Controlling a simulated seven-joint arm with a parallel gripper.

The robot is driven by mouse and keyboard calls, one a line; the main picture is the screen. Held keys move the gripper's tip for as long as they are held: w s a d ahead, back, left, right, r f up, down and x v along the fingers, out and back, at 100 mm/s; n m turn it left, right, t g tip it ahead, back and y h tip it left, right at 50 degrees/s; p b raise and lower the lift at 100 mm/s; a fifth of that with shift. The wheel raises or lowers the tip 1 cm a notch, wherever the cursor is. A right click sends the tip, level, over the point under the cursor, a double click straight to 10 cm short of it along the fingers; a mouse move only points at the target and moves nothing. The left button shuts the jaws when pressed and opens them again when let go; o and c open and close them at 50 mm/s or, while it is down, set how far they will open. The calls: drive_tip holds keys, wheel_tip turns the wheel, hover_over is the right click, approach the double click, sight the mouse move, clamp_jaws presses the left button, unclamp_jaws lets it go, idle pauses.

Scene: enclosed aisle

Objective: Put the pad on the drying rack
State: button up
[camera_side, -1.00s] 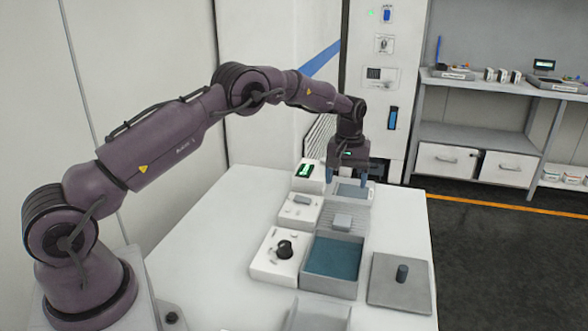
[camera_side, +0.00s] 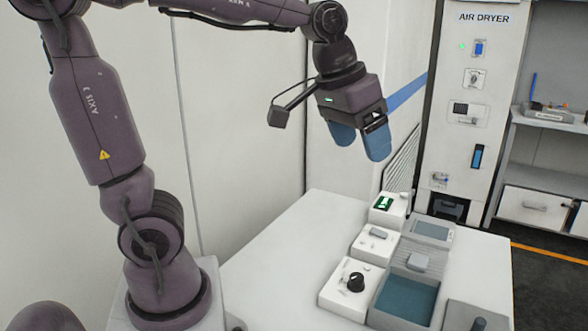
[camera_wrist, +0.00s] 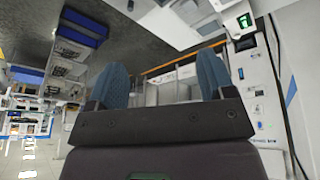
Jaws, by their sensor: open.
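My gripper (camera_side: 362,148) is raised well above the table, to the upper left of the block in the side view. Its two blue fingers are apart with nothing between them. In the wrist view my gripper (camera_wrist: 162,82) is also open and empty, facing the room; the pad and rack cannot be made out there.
On the white table (camera_side: 285,255) stand a grey tray with a blue-green inside (camera_side: 405,298), a white box with a black knob (camera_side: 355,282), a grey screened device (camera_side: 432,230) and a grey plate (camera_side: 475,317). The air dryer cabinet (camera_side: 463,110) stands behind. The table's left side is clear.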

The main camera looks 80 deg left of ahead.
drive_tip(key=s+d+f+m+t, duration=0.1)
drive_tip(key=s+f+m, duration=0.1)
drive_tip(key=s, duration=0.8)
drive_tip(key=shift+s+d+f, duration=0.2)
drive_tip(key=shift+d+f, duration=0.2)
drive_tip(key=shift+f, duration=0.2)
